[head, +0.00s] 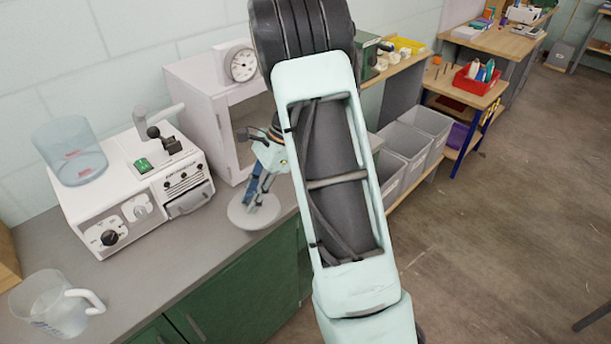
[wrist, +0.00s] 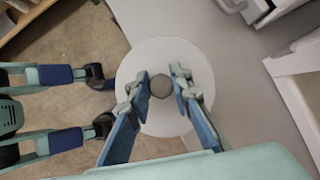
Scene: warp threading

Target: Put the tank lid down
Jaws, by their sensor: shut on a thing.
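The tank lid (head: 253,213) is a pale round disc near the counter's front edge, beside the white machine. In the wrist view the lid (wrist: 160,52) has a round dark-grey knob (wrist: 160,86) at its centre and overlaps the line of the counter edge. My gripper (head: 258,196) is above the lid, with its fingers shut on the knob; the fingers (wrist: 162,82) also show on either side of it in the wrist view. The lid looks roughly level. I cannot tell whether its underside touches the counter. A clear bluish tank (head: 70,150) stands open on the machine.
The grey counter (head: 226,250) is bare around the lid. The white machine (head: 135,185) stands left of it, and a white cabinet with a dial (head: 242,65) on top stands behind. A clear jug (head: 50,305) is at the front left. Grey bins (head: 405,150) are to the right.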

